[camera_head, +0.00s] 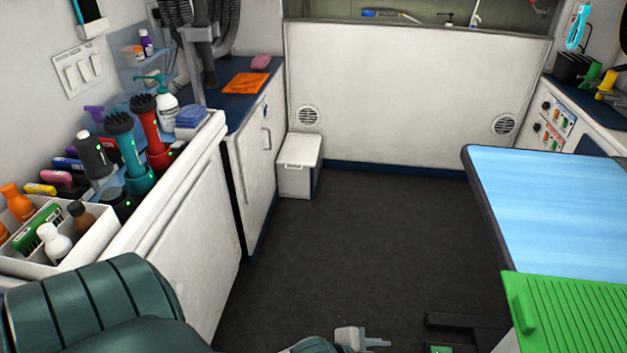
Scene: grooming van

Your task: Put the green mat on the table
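The green mat (575,312) is a ribbed, bright green sheet at the lower right, with a raised green tab on its left edge. It overlaps the near end of the table (545,205), which has a light blue top and a dark rim. I cannot tell whether the mat rests on the table or is above it; its near part is cut off by the frame. My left gripper (362,340), pale grey, shows at the bottom middle, low over the floor and well left of the mat. Its finger opening is unclear. My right gripper is not seen.
Dark floor (350,240) is open between the left cabinets and the table. A white bin (297,168) stands by the back wall. The left counter holds bottles, clippers and an orange cloth (246,83). A dark bar (465,321) lies low near the table.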

